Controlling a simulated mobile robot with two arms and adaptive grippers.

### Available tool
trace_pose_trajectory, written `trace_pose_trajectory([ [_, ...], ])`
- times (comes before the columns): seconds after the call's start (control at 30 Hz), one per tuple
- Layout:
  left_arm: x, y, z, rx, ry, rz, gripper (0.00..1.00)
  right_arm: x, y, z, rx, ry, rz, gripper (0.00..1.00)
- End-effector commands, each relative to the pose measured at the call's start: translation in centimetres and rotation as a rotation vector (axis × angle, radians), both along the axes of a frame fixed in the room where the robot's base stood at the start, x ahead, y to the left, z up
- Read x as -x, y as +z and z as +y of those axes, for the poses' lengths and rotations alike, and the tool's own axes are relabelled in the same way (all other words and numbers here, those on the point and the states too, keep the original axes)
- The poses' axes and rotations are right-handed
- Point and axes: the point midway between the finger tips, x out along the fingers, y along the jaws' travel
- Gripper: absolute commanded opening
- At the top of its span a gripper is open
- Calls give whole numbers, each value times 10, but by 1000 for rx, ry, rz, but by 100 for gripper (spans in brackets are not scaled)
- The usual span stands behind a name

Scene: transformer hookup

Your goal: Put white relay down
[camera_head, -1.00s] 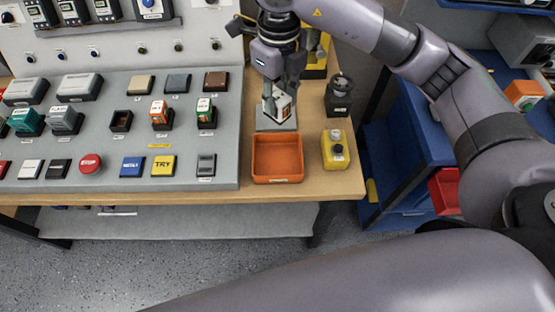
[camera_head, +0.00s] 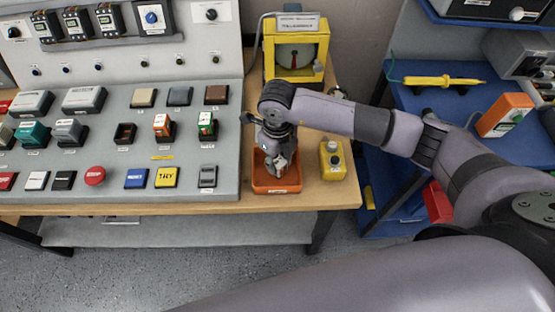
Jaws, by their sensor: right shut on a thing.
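My right gripper (camera_head: 279,163) points down into the orange tray (camera_head: 277,189) at the right end of the workbench. It is shut on the white relay, which is mostly hidden by the fingers and hard to make out. I cannot tell whether the relay touches the tray floor. My left gripper is not in view.
The grey panel (camera_head: 222,180) with several relays and buttons lies left of the tray. A yellow button box (camera_head: 333,160) stands close on its right. A yellow framed instrument (camera_head: 295,52) stands behind. A blue shelf (camera_head: 395,160) is at the right.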

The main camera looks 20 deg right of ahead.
Motion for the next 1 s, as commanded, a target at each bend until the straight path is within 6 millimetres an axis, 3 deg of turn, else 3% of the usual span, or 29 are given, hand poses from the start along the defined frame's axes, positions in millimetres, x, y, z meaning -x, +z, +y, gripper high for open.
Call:
trace_pose_trajectory([
  [0.13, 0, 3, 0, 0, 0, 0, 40, 0, -12, 0, 0, 0, 0, 0],
  [0.5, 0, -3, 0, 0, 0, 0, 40, 0, -18, 0, 0, 1, -2, 0],
  [0.53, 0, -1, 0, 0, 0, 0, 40, 0, -16, 0, 0, 1, -1, 31],
  [0.8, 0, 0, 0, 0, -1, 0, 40, 0, -16, 0, 0, 1, -1, 49],
  [1.0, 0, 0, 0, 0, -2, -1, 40, 0, -16, 0, 0, 0, -1, 50],
])
